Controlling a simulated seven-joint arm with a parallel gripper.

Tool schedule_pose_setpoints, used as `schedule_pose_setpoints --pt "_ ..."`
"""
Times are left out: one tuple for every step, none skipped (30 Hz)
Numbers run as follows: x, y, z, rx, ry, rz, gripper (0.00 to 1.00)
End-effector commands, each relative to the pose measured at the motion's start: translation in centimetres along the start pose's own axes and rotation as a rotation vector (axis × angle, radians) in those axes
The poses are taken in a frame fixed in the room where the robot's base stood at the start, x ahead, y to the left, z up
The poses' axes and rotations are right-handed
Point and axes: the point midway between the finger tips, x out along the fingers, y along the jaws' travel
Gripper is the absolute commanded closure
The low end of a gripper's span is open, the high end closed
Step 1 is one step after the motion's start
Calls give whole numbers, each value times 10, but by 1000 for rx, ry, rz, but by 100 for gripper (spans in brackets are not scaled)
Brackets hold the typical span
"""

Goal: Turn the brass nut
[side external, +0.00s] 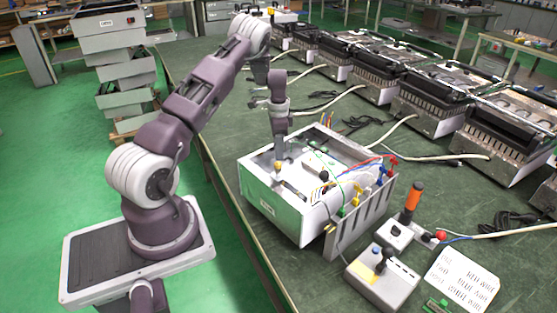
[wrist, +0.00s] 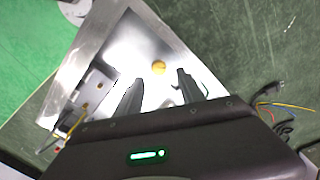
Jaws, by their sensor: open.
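The brass nut (wrist: 159,67) is a small round yellow piece on the bright metal floor of the open box in the wrist view. In the side external view it shows as a small yellow spot (side external: 278,166) inside the metal box (side external: 262,204), near its left corner. My gripper (side external: 280,156) points down into the box, close to the nut. In the wrist view my gripper (wrist: 157,84) is open, with its two dark fingers apart. The nut appears just beyond the gap between the fingertips, with nothing held. The exact height above the nut is hard to tell.
Coloured wires (side external: 372,164) and a white panel fill the box's right side. Several metal units (side external: 425,108) line the back. Green table surface (side external: 228,120) is clear left of the box.

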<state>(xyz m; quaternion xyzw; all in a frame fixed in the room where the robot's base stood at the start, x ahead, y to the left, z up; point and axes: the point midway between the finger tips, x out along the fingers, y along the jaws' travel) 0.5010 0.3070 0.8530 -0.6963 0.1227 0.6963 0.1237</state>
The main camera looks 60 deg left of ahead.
Motion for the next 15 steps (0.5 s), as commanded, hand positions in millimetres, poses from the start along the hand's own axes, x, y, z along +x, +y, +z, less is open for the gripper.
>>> schedule_pose_setpoints --pt "11 1 0 -1 -2 3 54" --pt "17 1 0 0 -2 3 54" --pt "25 2 0 0 -2 4 54" --pt "30 1 0 -1 -2 3 54" --pt "35 1 0 -1 -2 3 54" --pt "40 2 0 -1 -2 3 54" --pt "44 2 0 -1 -1 3 54" --pt "46 1 0 0 -1 2 54" --pt "49 1 0 0 -1 2 54" --pt "50 1 0 -1 -1 1 54" --pt "51 1 0 -1 0 1 54" --pt "51 1 -1 -1 0 0 54" --pt "51 1 -1 -1 0 0 54" --pt "51 1 -1 -1 0 0 54" --pt "51 1 -1 -1 0 0 54"
